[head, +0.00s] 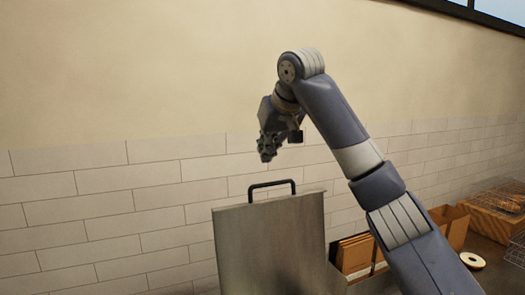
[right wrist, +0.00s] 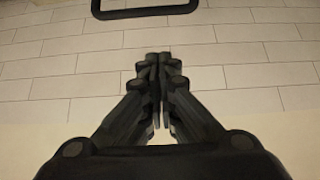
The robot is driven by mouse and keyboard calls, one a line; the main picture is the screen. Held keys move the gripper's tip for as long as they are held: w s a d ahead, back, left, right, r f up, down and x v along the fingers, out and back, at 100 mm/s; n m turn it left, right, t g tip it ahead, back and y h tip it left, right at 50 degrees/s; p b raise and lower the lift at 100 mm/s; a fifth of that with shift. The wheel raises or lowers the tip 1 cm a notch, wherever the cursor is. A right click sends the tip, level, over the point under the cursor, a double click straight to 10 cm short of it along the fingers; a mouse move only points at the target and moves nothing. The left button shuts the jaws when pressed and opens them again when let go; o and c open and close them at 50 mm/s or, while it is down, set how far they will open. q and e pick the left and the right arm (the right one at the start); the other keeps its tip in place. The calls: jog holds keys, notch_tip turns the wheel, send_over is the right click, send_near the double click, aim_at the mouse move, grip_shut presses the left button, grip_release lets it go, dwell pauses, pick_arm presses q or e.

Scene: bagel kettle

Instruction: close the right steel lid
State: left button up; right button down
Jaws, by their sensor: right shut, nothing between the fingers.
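The steel lid (head: 270,248) stands raised, close to upright, at the lower middle of the head view, with a black bar handle (head: 272,184) on its top edge. The handle also shows at the top of the right wrist view (right wrist: 145,8). My right gripper (head: 267,152) is above the handle and apart from it. In the right wrist view its fingers (right wrist: 158,60) are together with nothing between them. My left gripper is not in view. The lid's lower edge and what it is joined to are out of frame.
A tiled wall (head: 120,190) stands behind the lid. The space left of the lid looks clear.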

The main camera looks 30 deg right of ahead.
pick_arm(q)
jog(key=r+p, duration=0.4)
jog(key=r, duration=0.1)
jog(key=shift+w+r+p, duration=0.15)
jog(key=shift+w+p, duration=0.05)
jog(key=shift+p, duration=0.15)
pick_arm(e)
notch_tip(320, 180, down, 6)
jog(key=w, duration=0.1)
jog(key=shift+w+f, duration=0.2)
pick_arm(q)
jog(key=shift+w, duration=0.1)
pick_arm(e)
jog(key=shift+s+d, duration=0.1)
